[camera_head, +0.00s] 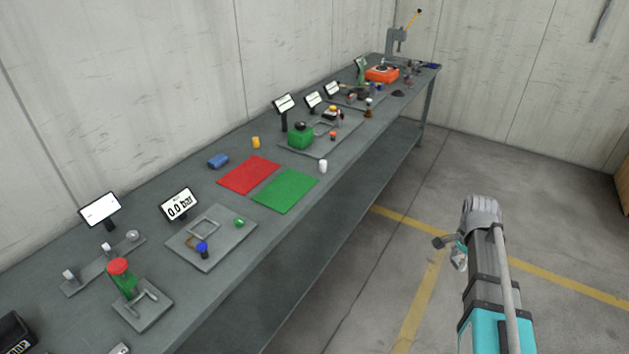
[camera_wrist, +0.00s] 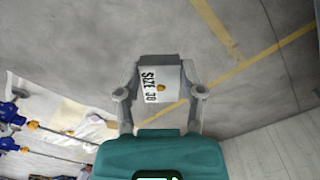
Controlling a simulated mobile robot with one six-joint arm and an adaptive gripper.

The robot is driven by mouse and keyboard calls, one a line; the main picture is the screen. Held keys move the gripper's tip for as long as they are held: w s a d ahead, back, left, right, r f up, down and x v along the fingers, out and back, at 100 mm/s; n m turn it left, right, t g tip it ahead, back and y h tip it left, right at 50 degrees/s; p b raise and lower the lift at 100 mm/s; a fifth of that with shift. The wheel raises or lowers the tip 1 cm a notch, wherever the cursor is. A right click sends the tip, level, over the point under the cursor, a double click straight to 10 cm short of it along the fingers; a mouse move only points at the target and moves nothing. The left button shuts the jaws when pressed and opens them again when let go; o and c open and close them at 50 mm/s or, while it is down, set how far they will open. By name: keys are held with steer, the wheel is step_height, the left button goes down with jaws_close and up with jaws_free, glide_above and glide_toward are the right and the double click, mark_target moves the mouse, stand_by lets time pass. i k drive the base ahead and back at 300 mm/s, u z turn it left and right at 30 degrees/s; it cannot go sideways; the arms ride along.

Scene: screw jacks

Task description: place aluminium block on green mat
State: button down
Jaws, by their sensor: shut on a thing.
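The green mat (camera_head: 286,191) lies flat and bare on the long grey bench, near its front edge. My gripper (camera_wrist: 160,76) is shut on a light grey block (camera_wrist: 148,74), which looks like the aluminium block. The face towards the wrist camera has lettering like "SIZE 30" and a small orange spot. In the head view my gripper (camera_head: 444,243) is out over the floor, right of the bench and well apart from the mat. The block is too small there to make out clearly.
A red mat (camera_head: 248,174) lies beside the green one. A white cylinder (camera_head: 323,166) stands near the green mat's right corner. A plate with a blue-topped part (camera_head: 202,248) is to the left, and a green box (camera_head: 300,137) is behind. The floor around my arm is clear.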

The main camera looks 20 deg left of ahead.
mark_target(286, 187)
steer(key=u, duration=0.15)
steer(key=i, duration=0.6)
steer(key=u, duration=0.8)
steer(key=i, duration=0.7)
steer(key=u, duration=0.5)
steer(key=k, duration=0.95)
steer(key=u, duration=0.15)
steer(key=i, duration=0.6)
